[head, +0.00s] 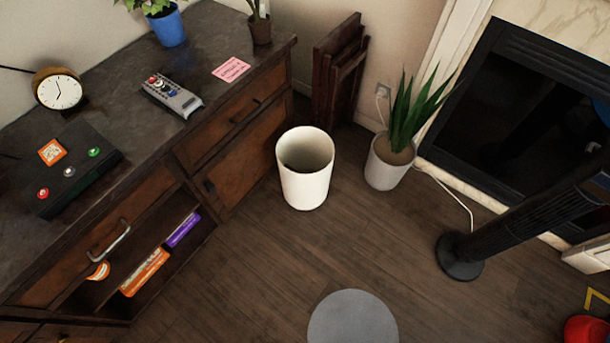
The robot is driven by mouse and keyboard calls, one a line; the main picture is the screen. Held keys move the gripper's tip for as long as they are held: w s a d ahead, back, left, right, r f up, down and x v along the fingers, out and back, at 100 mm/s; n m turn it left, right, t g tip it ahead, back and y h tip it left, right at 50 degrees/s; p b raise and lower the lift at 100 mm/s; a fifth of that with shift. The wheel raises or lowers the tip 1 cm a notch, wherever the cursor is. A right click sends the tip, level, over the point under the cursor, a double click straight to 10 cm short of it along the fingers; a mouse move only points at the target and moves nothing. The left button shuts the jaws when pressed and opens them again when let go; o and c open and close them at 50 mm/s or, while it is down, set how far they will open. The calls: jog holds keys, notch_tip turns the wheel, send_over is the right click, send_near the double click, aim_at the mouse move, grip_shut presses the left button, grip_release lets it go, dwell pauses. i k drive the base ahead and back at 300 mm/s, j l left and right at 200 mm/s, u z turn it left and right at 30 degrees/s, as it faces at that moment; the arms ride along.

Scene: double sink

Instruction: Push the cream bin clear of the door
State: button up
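The cream bin (305,188) stands upright and open-topped on the dark wood floor, near the middle of the head view. It is close in front of the right end of the brown cabinet, beside the lower cabinet door (240,155). That door looks shut, with a dark handle on its left side. The bin hides part of the floor by the door's right end; I cannot tell whether they touch. My gripper is not in view.
A potted plant (388,166) stands right of the bin, with folded wooden panels (338,75) behind. A black tower fan (460,255) and white cord are further right. An open compartment (150,250) holds books at left.

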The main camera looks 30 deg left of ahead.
aim_at(310, 151)
jog(key=i+j+u, duration=0.4)
jog(key=i+j, duration=0.25)
jog(key=j, duration=0.3)
jog(key=i+j+u, duration=0.4)
jog(key=i+j, duration=0.4)
